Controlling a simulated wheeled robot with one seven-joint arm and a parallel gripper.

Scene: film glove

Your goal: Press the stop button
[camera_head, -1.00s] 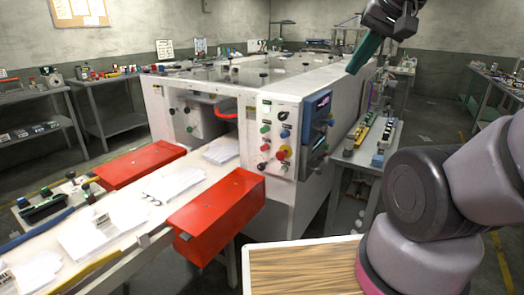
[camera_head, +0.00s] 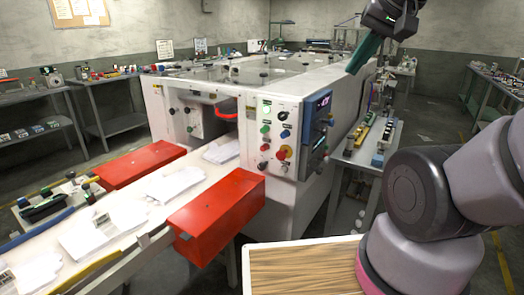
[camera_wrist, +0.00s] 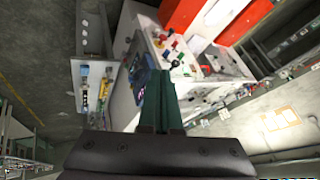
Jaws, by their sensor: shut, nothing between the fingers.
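The control panel (camera_head: 275,137) is on the white machine's front, with several coloured buttons and knobs. A red button on a yellow backing (camera_head: 281,153), which looks like the stop button, sits low on the panel's right side. The panel also shows beyond my fingers in the wrist view (camera_wrist: 172,50), tilted, with its small buttons hard to tell apart. My gripper (camera_head: 352,70) is at the upper right of the head view, raised and apart from the panel. Its green fingers (camera_wrist: 160,76) are together and empty in the wrist view.
A dark screen unit (camera_head: 316,122) juts out beside the panel's right edge. A red box-like guard (camera_head: 217,212) stands in front, left of a wood-topped surface (camera_head: 305,268). The conveyor (camera_head: 115,207) carries white flat items. Open air lies between gripper and panel.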

